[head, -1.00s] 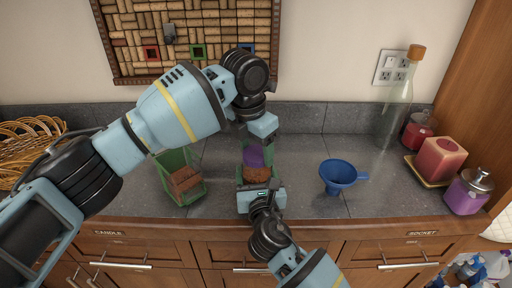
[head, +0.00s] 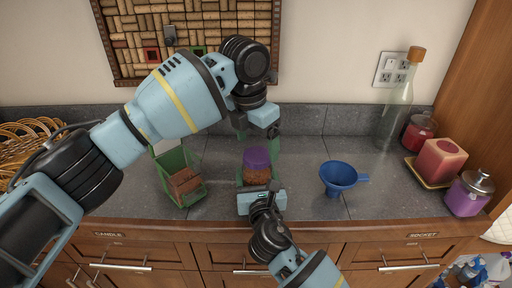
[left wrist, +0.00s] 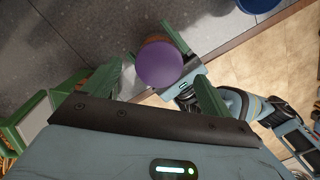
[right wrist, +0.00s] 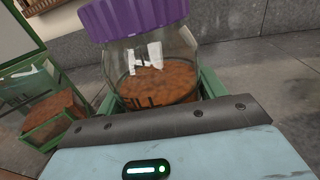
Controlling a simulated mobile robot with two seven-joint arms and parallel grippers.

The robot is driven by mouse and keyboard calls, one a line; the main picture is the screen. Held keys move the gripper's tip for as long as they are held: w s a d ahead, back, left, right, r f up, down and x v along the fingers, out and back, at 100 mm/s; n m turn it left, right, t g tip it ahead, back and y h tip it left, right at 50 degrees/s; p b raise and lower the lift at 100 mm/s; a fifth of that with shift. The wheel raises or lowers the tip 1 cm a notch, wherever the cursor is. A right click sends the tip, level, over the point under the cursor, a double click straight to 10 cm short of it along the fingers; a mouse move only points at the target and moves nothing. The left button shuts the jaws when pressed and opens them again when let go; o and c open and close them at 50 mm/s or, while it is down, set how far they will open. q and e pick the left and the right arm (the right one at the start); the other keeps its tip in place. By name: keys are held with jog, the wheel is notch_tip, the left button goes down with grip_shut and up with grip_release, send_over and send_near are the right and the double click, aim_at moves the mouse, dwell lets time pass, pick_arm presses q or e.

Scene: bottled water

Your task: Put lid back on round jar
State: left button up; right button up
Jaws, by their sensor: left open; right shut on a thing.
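The round glass jar (right wrist: 150,75) with brown contents stands near the counter's front edge. Its purple lid (right wrist: 130,15) sits on its mouth; the lid also shows from above in the left wrist view (left wrist: 159,65). I cannot tell if it is fully seated. My right gripper (head: 258,183) is shut on the jar, its green fingers beside the glass. My left gripper (head: 257,130) is open and empty above and behind the lid, apart from it. Its green fingers spread on both sides of the lid in the left wrist view.
A green scoop-like bin (head: 178,178) with brown contents stands left of the jar. A blue funnel (head: 340,177) is to the right. A purple jar (head: 467,193), red candle (head: 440,158) and tall bottle (head: 396,112) stand far right. The counter (head: 305,165) between jar and funnel is clear.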

pick_arm(q)
jog(key=shift+r, duration=0.9)
jog(key=shift+n, duration=0.3)
jog(key=shift+c, duration=0.5)
